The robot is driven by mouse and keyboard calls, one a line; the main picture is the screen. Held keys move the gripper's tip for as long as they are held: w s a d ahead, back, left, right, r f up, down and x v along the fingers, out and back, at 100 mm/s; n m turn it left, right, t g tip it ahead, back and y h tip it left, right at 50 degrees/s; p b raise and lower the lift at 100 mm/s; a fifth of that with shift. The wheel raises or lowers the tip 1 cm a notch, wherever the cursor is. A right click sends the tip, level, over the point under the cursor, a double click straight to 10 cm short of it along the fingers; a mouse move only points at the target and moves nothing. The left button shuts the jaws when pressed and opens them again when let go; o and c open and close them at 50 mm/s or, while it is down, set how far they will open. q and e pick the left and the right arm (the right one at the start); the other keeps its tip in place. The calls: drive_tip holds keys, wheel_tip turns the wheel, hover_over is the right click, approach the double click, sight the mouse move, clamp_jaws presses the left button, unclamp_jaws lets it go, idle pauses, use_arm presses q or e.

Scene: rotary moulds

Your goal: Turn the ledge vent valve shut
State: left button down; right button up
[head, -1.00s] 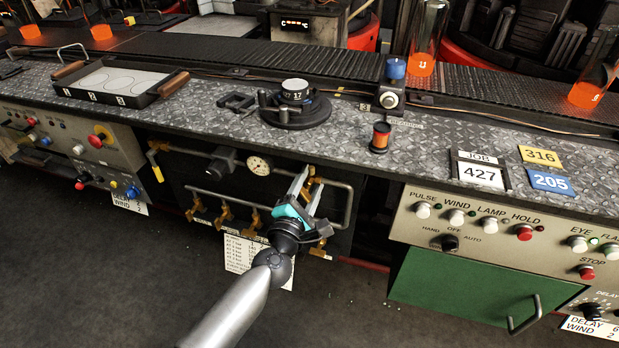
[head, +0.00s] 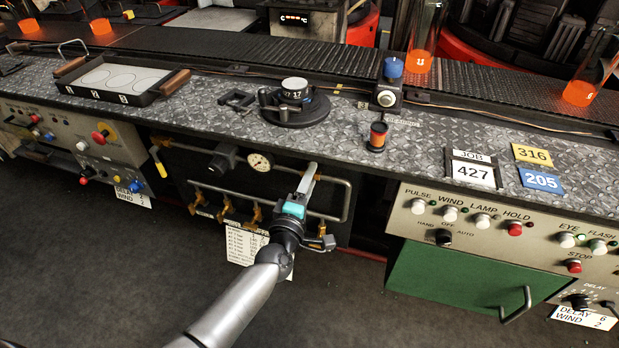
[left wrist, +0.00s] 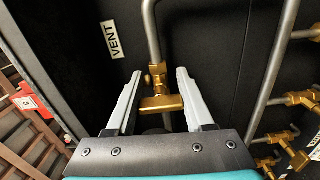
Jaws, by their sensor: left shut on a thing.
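The brass vent valve (left wrist: 158,74) sits on a grey pipe beside a white VENT label (left wrist: 113,39) in the left wrist view. The gripper hides the vent valve there. My right gripper is not in view.
Other brass valves (head: 227,205) hang on the pipework left of my gripper, under a round gauge (head: 260,162). The patterned metal ledge (head: 215,121) overhangs the recess. A green door (head: 445,275) is to the right. The floor in front is clear.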

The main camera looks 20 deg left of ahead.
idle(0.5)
use_arm(q)
drive_tip(key=shift+c, duration=1.4)
unclamp_jaws()
drive_tip(key=shift+s, duration=0.1)
